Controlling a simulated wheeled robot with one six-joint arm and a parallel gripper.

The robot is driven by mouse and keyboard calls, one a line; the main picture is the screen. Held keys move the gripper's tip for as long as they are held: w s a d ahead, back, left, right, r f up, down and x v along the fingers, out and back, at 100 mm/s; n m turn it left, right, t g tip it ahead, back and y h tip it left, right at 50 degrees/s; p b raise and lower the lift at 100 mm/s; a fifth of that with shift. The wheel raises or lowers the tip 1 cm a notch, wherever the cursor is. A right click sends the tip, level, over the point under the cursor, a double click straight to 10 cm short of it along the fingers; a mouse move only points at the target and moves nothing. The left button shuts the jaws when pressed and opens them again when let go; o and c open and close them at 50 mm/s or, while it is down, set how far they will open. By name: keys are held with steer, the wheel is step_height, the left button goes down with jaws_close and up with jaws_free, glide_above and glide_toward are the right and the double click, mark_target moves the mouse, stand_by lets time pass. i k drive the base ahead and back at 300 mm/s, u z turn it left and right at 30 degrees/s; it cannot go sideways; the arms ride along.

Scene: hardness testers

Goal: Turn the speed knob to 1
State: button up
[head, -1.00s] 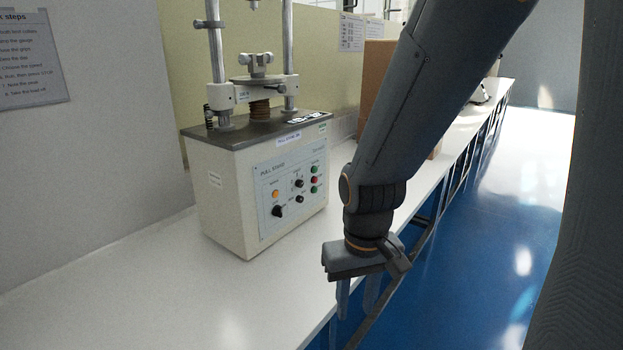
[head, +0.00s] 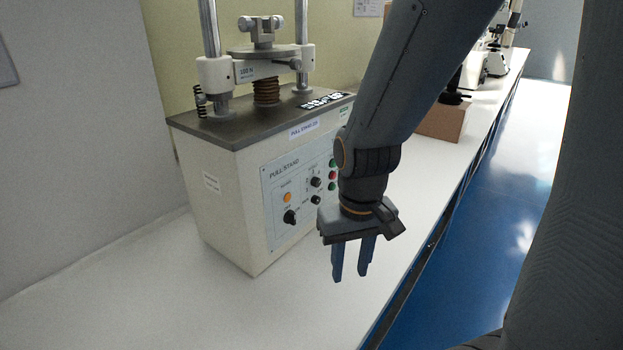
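The pull stand (head: 225,185) is a cream machine with a dark top plate on the white bench. Its front panel (head: 272,205) carries an orange lamp or button (head: 287,197), a large black knob (head: 290,217), and two smaller black knobs, an upper one (head: 316,182) and a lower one (head: 316,200). The lettering is too small to tell surely which is the speed knob or where it points. My gripper (head: 352,276) is right of and in front of the panel, apart from it. Its two fingers point down with an empty gap between them.
Green and red buttons (head: 333,175) sit at the panel's right edge, partly beside my arm. A cardboard box (head: 442,122) and a microscope-like device (head: 497,60) stand farther along the bench. The white bench top (head: 190,290) is clear in front; blue floor (head: 470,220) lies right.

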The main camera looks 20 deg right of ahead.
mark_target(315, 182)
steer(key=z, duration=0.25)
steer(key=k, duration=1.1)
steer(key=u, duration=0.5)
steer(key=i, duration=0.85)
steer(key=z, duration=0.15)
